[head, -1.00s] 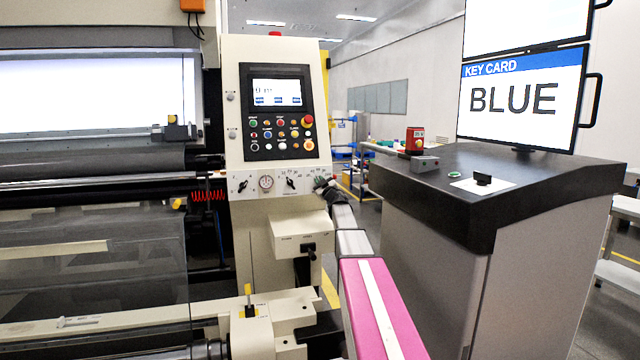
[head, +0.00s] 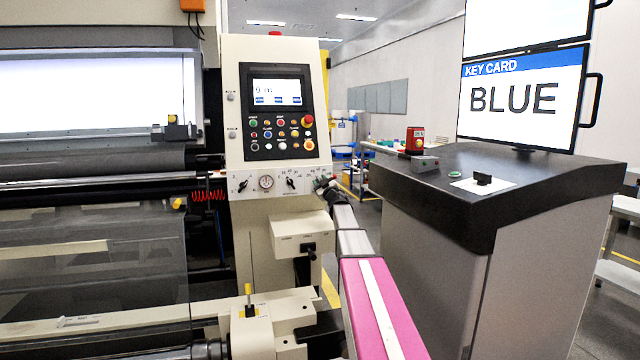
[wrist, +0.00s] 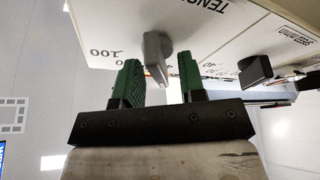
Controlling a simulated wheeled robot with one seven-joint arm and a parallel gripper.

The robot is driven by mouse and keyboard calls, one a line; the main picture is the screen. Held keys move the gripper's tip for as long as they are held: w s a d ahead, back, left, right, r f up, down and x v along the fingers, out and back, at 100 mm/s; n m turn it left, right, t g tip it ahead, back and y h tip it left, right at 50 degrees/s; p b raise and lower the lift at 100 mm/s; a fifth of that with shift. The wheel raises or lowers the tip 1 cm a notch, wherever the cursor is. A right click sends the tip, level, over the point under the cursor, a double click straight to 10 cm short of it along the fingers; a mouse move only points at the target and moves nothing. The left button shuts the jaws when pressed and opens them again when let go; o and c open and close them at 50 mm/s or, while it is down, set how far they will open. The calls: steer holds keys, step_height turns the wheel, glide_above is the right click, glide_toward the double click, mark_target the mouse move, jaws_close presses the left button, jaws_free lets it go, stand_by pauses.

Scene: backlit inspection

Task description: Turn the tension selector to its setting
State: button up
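The tension selector is a grey bar-shaped knob (wrist: 157,55) on the pale panel in the wrist view, below lettering that begins "TENS" and is cut off by the frame edge. A printed "100" is to its left. My gripper (wrist: 158,82) is open, with one green finger on each side of the knob's near end and visible gaps to both. In the head view my gripper (head: 323,184) is at the right end of the machine's lower panel strip and hides the selector there.
A second dark knob (wrist: 255,70) with its own scale is to the right in the wrist view. The machine's button panel (head: 283,112) is above the strip. A dark-topped cabinet (head: 470,190) stands right of my arm. A key card (head: 515,100) reads "BLUE".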

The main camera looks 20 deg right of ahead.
steer(key=v, duration=1)
steer(key=shift+s, duration=0.25)
steer(key=shift+s+f, duration=0.1)
